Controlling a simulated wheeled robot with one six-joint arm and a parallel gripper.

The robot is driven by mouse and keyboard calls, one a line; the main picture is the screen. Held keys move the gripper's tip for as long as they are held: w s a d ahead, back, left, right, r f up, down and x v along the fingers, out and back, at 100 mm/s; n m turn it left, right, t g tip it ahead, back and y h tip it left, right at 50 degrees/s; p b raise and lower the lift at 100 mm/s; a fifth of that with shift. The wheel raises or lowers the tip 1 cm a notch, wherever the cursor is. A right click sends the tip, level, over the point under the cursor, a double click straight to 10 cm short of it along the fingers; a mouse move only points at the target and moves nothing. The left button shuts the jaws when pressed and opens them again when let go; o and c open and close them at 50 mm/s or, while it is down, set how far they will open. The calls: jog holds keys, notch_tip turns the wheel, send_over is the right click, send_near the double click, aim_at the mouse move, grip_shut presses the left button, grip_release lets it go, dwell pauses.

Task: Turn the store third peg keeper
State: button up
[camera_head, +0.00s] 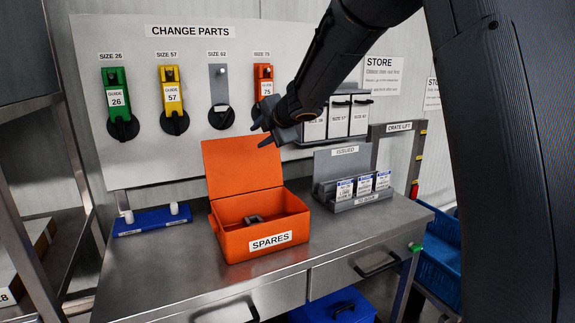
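The CHANGE PARTS board (192,55) carries a row of pegs labelled SIZE 26, 57, 62 and 75. The third position, SIZE 62, has a bare grey plate (218,88) with a small peg knob near its top. A round black keeper (221,120) sits at the plate's lower end. My gripper (262,132) is to the right of this keeper, apart from it in the picture, in front of the lower part of the yellow-orange SIZE 75 guide's place. The gripper is small and dark, so its opening is unclear. The SIZE 75 keeper is partly hidden.
Green guide 26 (116,90), yellow guide 57 (172,91) and orange guide 75 (264,80) hang on the board. Below are the open orange SPARES box (231,240), a blue tray (150,222) and the ISSUED rack (336,164) on the steel bench (140,280). My arm crosses the upper right.

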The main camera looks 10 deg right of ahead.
jog(key=s+d+f+m+h+b, duration=0.1)
jog(key=s+d+f+m+h, duration=0.2)
jog(key=s+d+f+m, duration=0.2)
jog(key=shift+d+f+m+g, duration=0.3)
jog(key=shift+d+f+m, duration=0.7)
jog(key=shift+m, duration=0.1)
